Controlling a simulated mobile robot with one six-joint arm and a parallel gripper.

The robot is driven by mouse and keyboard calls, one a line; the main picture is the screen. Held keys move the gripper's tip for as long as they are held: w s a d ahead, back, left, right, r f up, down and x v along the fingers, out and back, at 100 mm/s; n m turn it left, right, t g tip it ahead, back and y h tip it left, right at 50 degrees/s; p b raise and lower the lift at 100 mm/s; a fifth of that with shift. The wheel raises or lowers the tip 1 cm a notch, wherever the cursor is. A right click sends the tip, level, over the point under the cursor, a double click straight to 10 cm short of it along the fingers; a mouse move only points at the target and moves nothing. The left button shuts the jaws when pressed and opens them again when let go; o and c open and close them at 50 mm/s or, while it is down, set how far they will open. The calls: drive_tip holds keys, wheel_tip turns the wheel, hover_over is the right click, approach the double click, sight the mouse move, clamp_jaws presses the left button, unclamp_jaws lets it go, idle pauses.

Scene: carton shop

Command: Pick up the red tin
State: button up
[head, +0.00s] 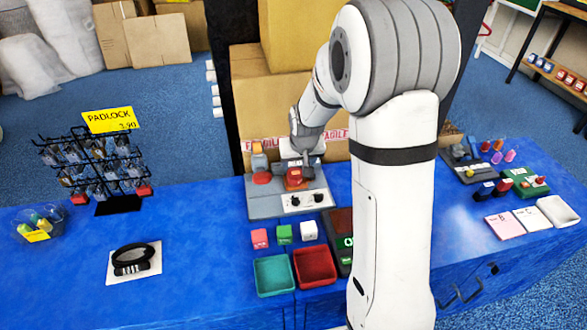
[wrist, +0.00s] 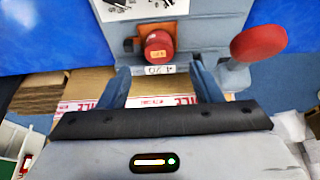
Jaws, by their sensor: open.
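A small red cylinder with an orange label, which looks like the red tin (wrist: 158,48), sits at an orange-red block on a grey machine (wrist: 215,14) in the wrist view. In the head view the red tin (head: 295,174) shows at the machine's back, partly covered by my wrist. My gripper (wrist: 160,80) is open and empty in the wrist view. Its two blue-grey fingers point toward the machine, one to each side of the tin's line, with the tin just beyond the tips. In the head view the fingers are hard to make out.
A red-knobbed lever (wrist: 258,42) stands close at the right in the wrist view. A white dial panel (head: 307,201) fronts the machine. Cartons (head: 250,100) rise behind it. Green (head: 274,275) and red (head: 314,267) trays lie in front.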

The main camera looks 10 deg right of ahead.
sight(295, 172)
drive_tip(key=shift+w+r+p+x, duration=0.15)
drive_tip(key=shift+w+x, duration=0.2)
drive_tip(key=shift+x, duration=1.55)
drive_tip(key=shift+w+r+p+x, duration=0.15)
drive_tip(key=shift+w+x, duration=0.25)
drive_tip(key=shift+x, duration=1.5)
drive_tip(key=shift+w+r+p+x, duration=0.15)
drive_tip(key=shift+w+x, duration=0.2)
drive_tip(key=shift+x, duration=1.55)
drive_tip(key=shift+d, duration=0.15)
drive_tip(key=shift+c, duration=0.2)
drive_tip(key=c, duration=0.8)
drive_tip(key=shift+c, duration=0.2)
